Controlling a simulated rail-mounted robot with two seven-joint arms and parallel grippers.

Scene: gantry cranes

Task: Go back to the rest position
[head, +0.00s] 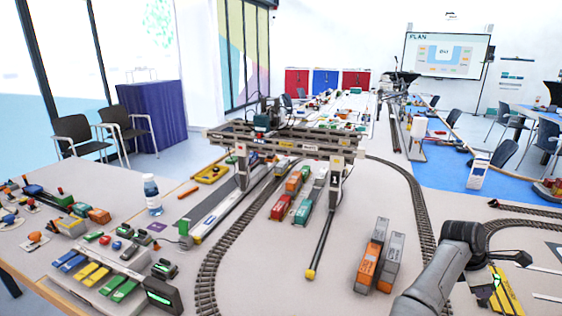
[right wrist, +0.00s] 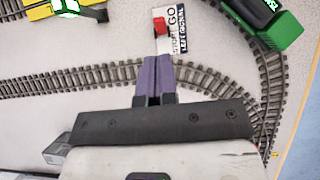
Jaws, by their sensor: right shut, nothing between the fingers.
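My right arm (head: 438,272) enters the head view at the lower right and bends over the table. Its gripper is mostly hidden behind the arm there. In the right wrist view my right gripper (right wrist: 158,68) has its two purple fingers together, with nothing between them. The fingertips are over the table by a curved track (right wrist: 208,82). Just beyond them is a white "STOP GO TEST SIGNAL" plate (right wrist: 178,30) with a red lever (right wrist: 160,26). I cannot tell whether the fingers touch the plate. My left gripper is not in view.
A gantry crane (head: 290,140) spans the tracks at the middle. A green engine (right wrist: 272,30) and a yellow piece (right wrist: 40,12) lie near the right gripper.

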